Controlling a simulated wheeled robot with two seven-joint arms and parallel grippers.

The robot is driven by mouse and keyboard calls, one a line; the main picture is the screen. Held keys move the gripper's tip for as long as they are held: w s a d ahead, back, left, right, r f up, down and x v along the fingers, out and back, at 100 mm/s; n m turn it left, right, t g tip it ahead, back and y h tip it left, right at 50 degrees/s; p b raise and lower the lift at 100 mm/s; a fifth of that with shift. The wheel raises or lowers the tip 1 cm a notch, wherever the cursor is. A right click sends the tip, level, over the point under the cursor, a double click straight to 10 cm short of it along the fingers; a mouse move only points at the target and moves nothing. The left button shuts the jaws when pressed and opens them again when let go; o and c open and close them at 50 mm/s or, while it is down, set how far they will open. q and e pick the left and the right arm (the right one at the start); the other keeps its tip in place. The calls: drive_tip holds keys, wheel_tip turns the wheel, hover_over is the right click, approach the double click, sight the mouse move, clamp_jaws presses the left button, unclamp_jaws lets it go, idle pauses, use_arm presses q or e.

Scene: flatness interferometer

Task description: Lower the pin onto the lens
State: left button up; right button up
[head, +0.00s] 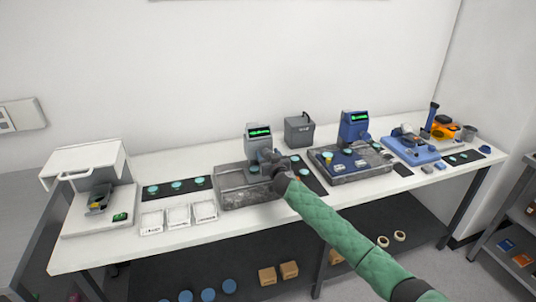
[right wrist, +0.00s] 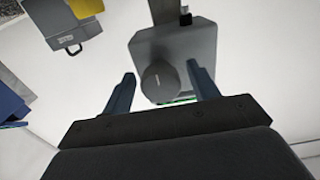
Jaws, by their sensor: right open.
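The grey gauge (head: 258,135) with a green lit display stands on a speckled grey stone base in the head view. A teal lens (head: 254,168) lies on that base, just left of my right gripper (head: 267,160). The gripper is open at the front of the gauge. In the right wrist view the two fingers of the gripper (right wrist: 160,70) stand apart, on either side of a round dark grey knob (right wrist: 160,83) on the gauge body (right wrist: 172,48). Whether they touch it I cannot tell. The pin is hidden by my gripper or too small to make out. My left gripper is not in view.
A blue gauge (head: 354,127) on a second stone base (head: 345,180) stands to the right. Dark mats with teal discs (head: 176,187) and white trays (head: 178,216) lie to the left, beside a white cabinet-like device (head: 88,163).

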drive_tip(key=c, duration=1)
